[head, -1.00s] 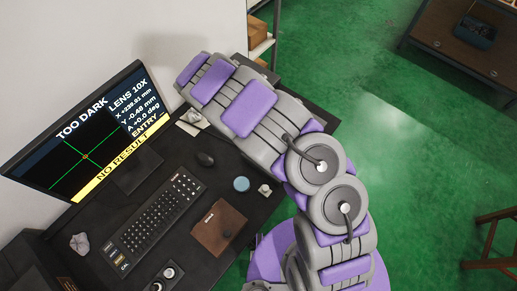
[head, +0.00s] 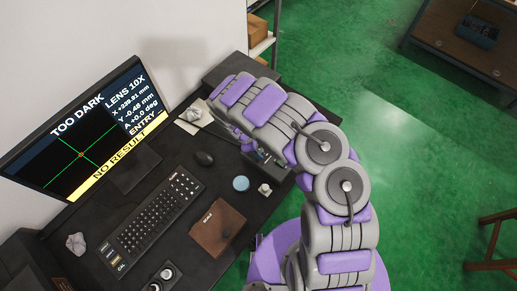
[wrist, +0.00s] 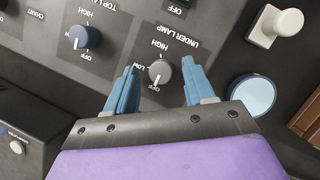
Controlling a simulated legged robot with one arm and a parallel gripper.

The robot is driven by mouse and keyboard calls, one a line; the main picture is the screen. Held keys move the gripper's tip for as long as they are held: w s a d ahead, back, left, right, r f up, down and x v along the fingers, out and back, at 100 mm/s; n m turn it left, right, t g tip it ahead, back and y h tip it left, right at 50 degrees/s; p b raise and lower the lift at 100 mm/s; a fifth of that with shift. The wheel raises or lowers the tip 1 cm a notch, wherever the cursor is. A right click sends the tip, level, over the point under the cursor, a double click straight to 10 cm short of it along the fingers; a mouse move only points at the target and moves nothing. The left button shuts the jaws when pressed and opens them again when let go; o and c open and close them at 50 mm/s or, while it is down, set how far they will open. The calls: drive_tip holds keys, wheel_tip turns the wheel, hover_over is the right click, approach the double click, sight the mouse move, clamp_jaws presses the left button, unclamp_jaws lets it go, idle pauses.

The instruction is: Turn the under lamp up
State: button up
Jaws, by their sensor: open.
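The under lamp knob (wrist: 160,72) is a grey dial on a dark panel in the wrist view, with LOW, HIGH and OFF marked around it. Its white pointer line is on the side toward the OFF mark. My gripper (wrist: 158,82) is open, with one blue finger on each side of the knob and a gap to both. The monitor (head: 85,140) in the head view reads TOO DARK and NO RESULT. The knob is hidden behind my arm in the head view.
The top lamp knob (wrist: 84,38) is left of the under lamp knob. A white knob (wrist: 283,22) and a round blue-topped object (wrist: 252,95) are at the right.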

drive_tip(key=shift+f, duration=0.1)
drive_tip(key=shift+c, duration=0.4)
clamp_jaws()
drive_tip(key=shift+w, duration=0.1)
drive_tip(key=m, duration=0.2)
drive_tip(key=m+g+b, duration=0.1)
drive_tip(key=m, duration=0.1)
drive_tip(key=shift+w+m+g+y, duration=0.15)
drive_tip(key=shift+m+g+y, duration=0.15)
drive_tip(key=m+g, duration=0.1)
drive_tip(key=m, duration=0.1)
drive_tip(key=m+y+b, duration=0.1)
drive_tip(key=m, duration=0.2)
drive_tip(key=shift+w+d+g, duration=0.1)
drive_tip(key=shift+w+g, duration=0.05)
drive_tip(key=shift+g, duration=0.25)
drive_tip(key=m+y, duration=0.1)
drive_tip(key=m, duration=0.2)
drive_tip(key=m+y, duration=0.1)
drive_tip(key=m, duration=0.1)
drive_tip(key=shift+d+m+g, duration=0.15)
drive_tip(key=shift+m+g, duration=0.25)
drive_tip(key=shift+d+m+y+p, duration=0.15)
drive_tip(key=shift+m+y+p, duration=0.55)
drive_tip(key=shift+m, duration=1.8)
drive_tip(key=shift+y+b, duration=0.3)
